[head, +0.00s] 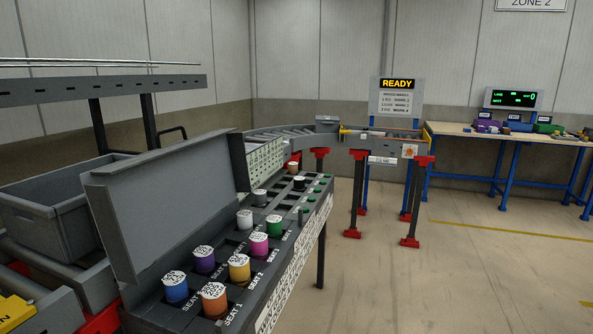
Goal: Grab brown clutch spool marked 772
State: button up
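Several capped spools stand upright in a dark seat rack (146,309). A small brownish-orange spool (293,168) stands at the rack's far end, beyond a black spool (299,184). An orange spool (215,304) stands at the near end by the Seat 1 lettering, right of a blue spool (175,291). Their white tops carry print too small to read, so I cannot tell which is marked 772. Purple (204,262), yellow (239,271), pink (260,247), white (245,221), green (274,228) and grey (260,198) spools stand between. My gripper is not in view.
A raised grey panel (165,205) walls the rack's left side. A grey bin (50,195) stands left. A roller conveyor (285,137) runs behind, below a READY sign (397,98). A workbench (480,133) is back right. The floor (460,270) at right is clear.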

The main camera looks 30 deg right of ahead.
aim_at(293, 166)
jog(key=i+l+z, duration=0.2)
jog(key=i+l, duration=1.15)
jog(key=l, duration=0.15)
jog(key=i+l+z, duration=0.1)
jog(key=i+l, duration=0.75)
jog(key=i, duration=0.25)
jog(key=i+l+z, duration=0.15)
jog(key=i+l, duration=0.25)
jog(key=i, duration=0.15)
jog(key=i+j, duration=0.15)
jog(key=i, duration=0.25)
